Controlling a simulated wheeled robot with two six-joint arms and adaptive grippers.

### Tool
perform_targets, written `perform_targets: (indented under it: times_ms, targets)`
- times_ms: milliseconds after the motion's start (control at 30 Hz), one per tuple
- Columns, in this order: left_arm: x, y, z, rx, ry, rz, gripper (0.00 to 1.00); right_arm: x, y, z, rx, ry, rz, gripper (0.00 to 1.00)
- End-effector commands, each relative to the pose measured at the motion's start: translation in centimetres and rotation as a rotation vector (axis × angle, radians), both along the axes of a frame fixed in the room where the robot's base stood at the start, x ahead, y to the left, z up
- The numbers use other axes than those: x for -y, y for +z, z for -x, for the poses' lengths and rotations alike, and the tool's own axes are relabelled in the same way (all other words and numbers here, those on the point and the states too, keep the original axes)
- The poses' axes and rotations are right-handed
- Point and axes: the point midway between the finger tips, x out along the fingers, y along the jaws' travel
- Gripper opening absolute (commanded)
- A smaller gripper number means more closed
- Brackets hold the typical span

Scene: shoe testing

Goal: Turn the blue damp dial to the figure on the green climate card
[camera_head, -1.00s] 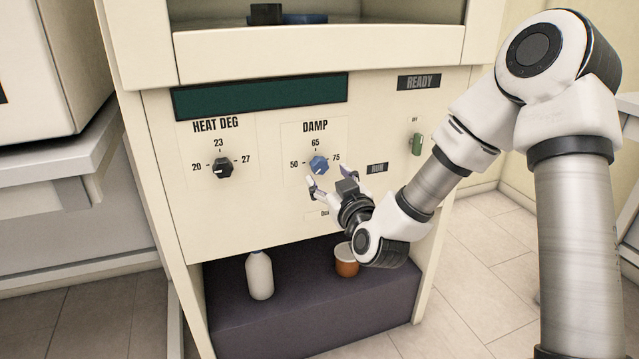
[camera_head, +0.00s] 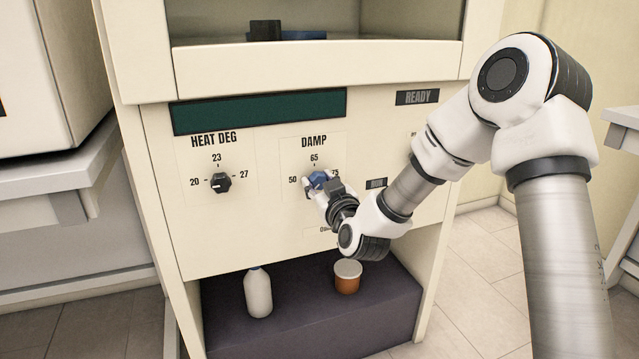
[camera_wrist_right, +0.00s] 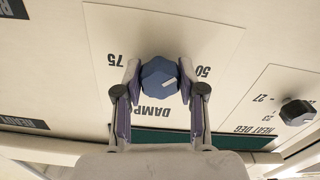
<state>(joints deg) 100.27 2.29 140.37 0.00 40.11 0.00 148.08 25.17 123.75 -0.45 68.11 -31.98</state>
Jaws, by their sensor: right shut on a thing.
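The blue damp dial (camera_head: 318,178) is on the cream panel under the DAMP label, with 50 at its left, 65 above and 75 at its right. My right gripper (camera_head: 319,185) is shut on the dial. In the right wrist view, upside down, my right gripper's fingers (camera_wrist_right: 159,78) sit on either side of the faceted blue dial (camera_wrist_right: 158,73). Its white mark (camera_wrist_right: 168,83) points towards the 50 side. The 65 is hidden in that view. I see no green climate card. My left gripper is not in view.
The black HEAT DEG dial (camera_head: 220,183) is to the left on the same panel. A dark green display (camera_head: 260,111) is above. A white bottle (camera_head: 258,293) and an orange-brown cup (camera_head: 347,277) stand on the dark shelf (camera_head: 300,330) below.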

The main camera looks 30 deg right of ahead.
Motion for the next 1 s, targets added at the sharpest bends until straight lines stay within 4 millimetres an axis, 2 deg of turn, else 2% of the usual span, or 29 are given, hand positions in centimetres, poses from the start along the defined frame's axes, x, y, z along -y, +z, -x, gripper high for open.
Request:
perform_targets:
  times_ms: [367,1000]
  targets:
    - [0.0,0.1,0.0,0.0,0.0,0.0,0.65,-0.02,0.04,-0.03,0.031,0.0,-0.126,0.05]
    - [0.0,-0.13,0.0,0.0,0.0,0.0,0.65,-0.09,0.0,-0.05,0.165,0.0,-0.683,0.05]
